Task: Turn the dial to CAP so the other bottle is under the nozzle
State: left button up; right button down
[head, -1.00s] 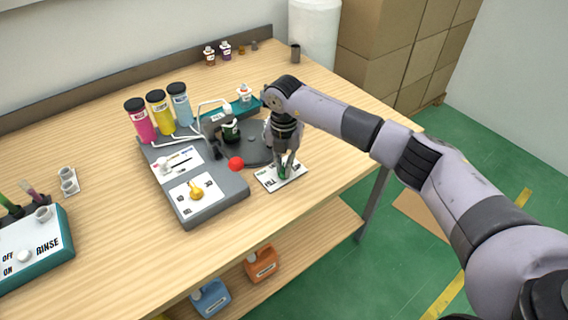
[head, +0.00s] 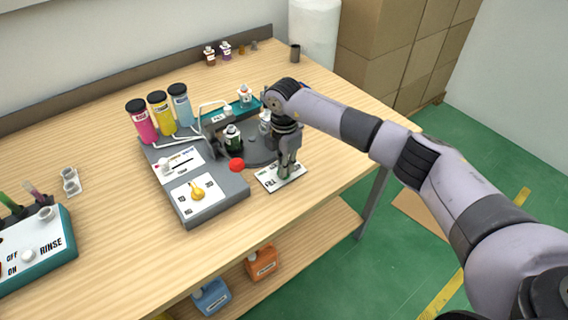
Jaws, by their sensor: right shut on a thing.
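The dial's white plate (head: 269,180) with dark lettering lies at the right front of the grey machine. My right gripper (head: 285,173) points straight down over it, shut on the dial knob, which its fingers hide. The lettering is too small and covered to read the setting. A dark grey turntable (head: 262,154) sits just behind. My left gripper is out of view.
Pink, yellow and blue cylinders (head: 160,112) stand behind. A rinse unit (head: 40,245) is at far left.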

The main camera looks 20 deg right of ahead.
dwell(0.5)
jog(key=c, duration=1.7)
grip_release()
jog(key=shift+o, duration=0.2)
notch_tip(320, 180, up, 12)
